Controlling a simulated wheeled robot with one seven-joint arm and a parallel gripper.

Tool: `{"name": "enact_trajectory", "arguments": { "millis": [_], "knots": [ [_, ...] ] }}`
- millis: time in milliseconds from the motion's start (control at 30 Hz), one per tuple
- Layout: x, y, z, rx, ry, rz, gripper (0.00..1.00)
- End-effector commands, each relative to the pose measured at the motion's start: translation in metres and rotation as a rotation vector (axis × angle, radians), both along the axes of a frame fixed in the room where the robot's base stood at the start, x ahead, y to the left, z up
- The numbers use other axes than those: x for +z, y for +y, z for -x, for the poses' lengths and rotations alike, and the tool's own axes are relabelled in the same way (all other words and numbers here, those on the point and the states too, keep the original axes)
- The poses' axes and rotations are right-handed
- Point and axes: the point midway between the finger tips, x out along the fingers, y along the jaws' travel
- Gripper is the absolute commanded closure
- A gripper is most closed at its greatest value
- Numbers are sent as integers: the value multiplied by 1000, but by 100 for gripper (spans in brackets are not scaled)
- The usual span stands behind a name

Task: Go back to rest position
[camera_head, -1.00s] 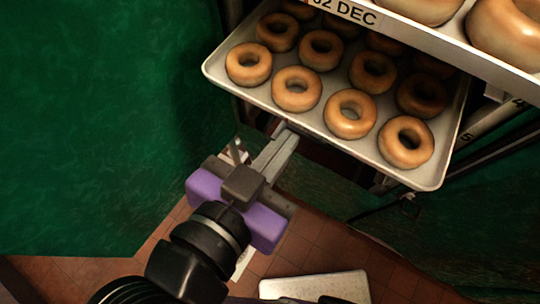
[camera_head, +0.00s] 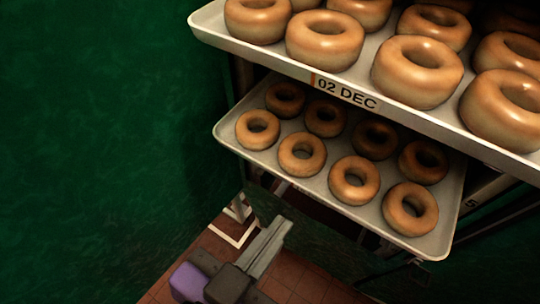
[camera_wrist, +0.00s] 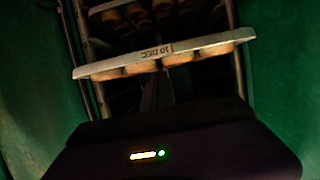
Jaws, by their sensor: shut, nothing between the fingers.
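My gripper (camera_head: 268,243) is at the bottom centre of the head view, with its grey fingers together and nothing between them. It is below and in front of the lower tray (camera_head: 290,164) of donuts and does not appear to touch it. In the wrist view my dark gripper body (camera_wrist: 170,140) fills the bottom, with small yellow-green lights on it; the fingertips are hard to make out in the dark.
An upper tray (camera_head: 285,60) of larger-looking glossy donuts (camera_head: 417,72) carries a "02 DEC" label (camera_head: 346,92). Smaller-looking donuts (camera_head: 353,181) fill the lower tray. The wrist view shows a rack tray (camera_wrist: 110,70). A green wall (camera_head: 100,150) is at left; tiled floor (camera_head: 305,280) lies below.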

Motion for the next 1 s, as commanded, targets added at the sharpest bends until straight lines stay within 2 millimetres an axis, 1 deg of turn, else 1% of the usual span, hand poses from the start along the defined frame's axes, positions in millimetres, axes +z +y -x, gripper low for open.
{"name": "enact_trajectory", "arguments": {
  "millis": [167,267,367,433,500,600,667,700,767,867,967,1000],
  "knots": [
    [0,0,0,4,4,7,100],
    [10,8,-10,63,-17,48,100],
    [25,35,-29,219,-57,106,100],
    [37,66,-42,380,-103,156,100],
    [42,93,-52,545,-152,227,100],
    [37,120,-64,749,-217,329,100],
    [30,129,-69,857,-251,384,100],
    [23,132,-71,925,-270,418,100],
    [10,134,-71,1019,-295,458,100],
    [-13,125,-67,1147,-327,494,100],
    [-35,105,-58,1235,-346,494,100],
    [-42,95,-53,1261,-352,484,100]
  ]
}}
